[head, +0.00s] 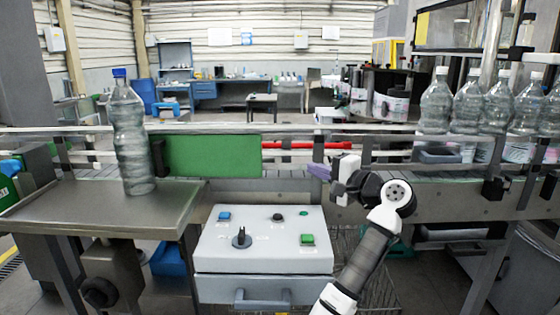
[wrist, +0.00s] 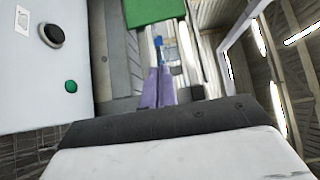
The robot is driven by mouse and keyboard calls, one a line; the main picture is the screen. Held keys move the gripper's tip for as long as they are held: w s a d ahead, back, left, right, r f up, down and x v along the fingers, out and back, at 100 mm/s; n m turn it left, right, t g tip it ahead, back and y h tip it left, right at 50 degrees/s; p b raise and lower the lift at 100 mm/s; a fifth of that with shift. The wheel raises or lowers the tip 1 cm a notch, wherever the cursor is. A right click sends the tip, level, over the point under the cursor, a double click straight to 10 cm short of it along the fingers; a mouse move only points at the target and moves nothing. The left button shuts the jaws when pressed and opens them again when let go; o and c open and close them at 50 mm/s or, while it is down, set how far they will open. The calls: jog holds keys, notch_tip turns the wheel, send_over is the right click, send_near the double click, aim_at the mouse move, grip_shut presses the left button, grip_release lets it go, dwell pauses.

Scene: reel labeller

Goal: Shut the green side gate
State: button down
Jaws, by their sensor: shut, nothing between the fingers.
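The green side gate (head: 212,156) is a flat green panel standing along the conveyor, left of centre in the head view. Its corner also shows at the top of the wrist view (wrist: 152,10). I cannot tell whether it is fully shut. My gripper (head: 320,172) has purple fingers, which are shut and empty. It is to the right of the gate and apart from it, above the right side of the control box. In the wrist view the fingers (wrist: 157,88) point up the picture, toward the conveyor and a small blue part.
A control box (head: 262,240) with knobs and buttons sits below the gate. A red bar (head: 300,145) lies behind. Several bottles (head: 470,105) stand at right.

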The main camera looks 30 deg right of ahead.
aim_at(201, 156)
jog(key=w+a+p, duration=0.5)
jog(key=w, duration=0.7)
jog(key=shift+a, duration=0.15)
jog(key=shift+a, duration=0.1)
jog(key=w+a, duration=0.3)
jog(key=a, duration=0.2)
jog(key=w+a, duration=0.3)
jog(key=a, duration=0.2)
jog(key=w+a, duration=0.4)
jog(key=a, duration=0.1)
jog(key=shift+p, duration=0.3)
